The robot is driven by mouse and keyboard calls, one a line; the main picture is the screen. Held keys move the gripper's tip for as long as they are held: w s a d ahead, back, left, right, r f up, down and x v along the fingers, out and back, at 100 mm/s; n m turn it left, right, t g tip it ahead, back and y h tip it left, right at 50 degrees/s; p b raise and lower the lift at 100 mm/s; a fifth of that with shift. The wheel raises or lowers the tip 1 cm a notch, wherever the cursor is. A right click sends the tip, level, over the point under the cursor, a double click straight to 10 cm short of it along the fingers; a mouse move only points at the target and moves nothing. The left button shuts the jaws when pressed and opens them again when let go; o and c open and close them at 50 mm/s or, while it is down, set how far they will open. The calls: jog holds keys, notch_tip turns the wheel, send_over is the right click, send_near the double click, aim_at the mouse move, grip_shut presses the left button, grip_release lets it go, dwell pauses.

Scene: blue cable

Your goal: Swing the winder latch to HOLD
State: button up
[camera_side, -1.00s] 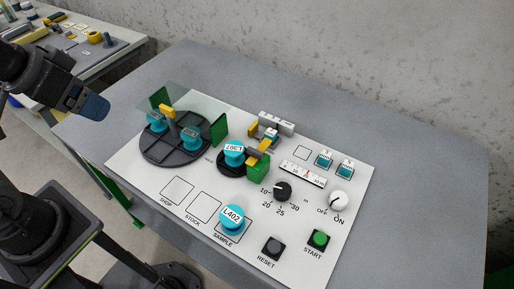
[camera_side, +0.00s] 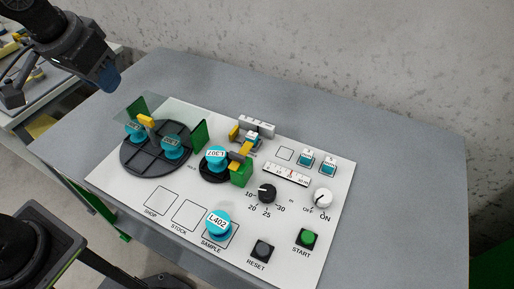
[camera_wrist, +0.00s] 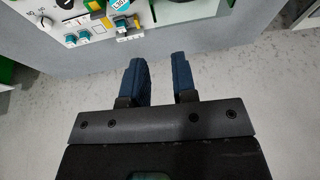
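The winder (camera_side: 214,172) is a small black disc at the middle of the white panel, carrying a cyan spool labelled L307 (camera_side: 216,158). A yellow arm with a grey piece (camera_side: 240,158) lies beside the spool, next to a green block (camera_side: 241,174); it looks like the latch. The small lettering around it is too small to read. My gripper (camera_side: 108,79) hangs in the air at the upper left, well away from the winder. In the wrist view, its two blue fingers (camera_wrist: 159,80) stand apart with nothing between them.
A large black turntable (camera_side: 155,160) with cyan spools and green uprights stands left of the winder. A grey unit (camera_side: 257,126) with yellow parts sits behind it. Spool L402 (camera_side: 218,223), dials and buttons stand in front and right. The grey table (camera_side: 400,160) is clear at right.

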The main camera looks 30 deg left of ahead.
jog(key=shift+g+y, duration=0.4)
jog(key=shift+y, duration=0.1)
jog(key=w+d, duration=0.2)
jog(key=w, duration=0.1)
jog(key=w+d+f, duration=0.1)
jog(key=w+d, duration=0.2)
jog(key=shift+w+d+f, duration=0.15)
jog(key=shift+w, duration=0.15)
grip_shut()
jog(key=w+d+f+y, duration=0.2)
jog(key=w+d+f, duration=0.2)
jog(key=d+f, duration=0.5)
jog(key=w+d+f+n+t+y, duration=0.1)
jog(key=w+d+f+y, duration=0.1)
jog(key=d+f, duration=0.7)
jog(key=w+d, duration=0.1)
jog(key=d, duration=0.4)
jog(key=shift+w+f, duration=0.25)
jog(key=shift+w, duration=0.15)
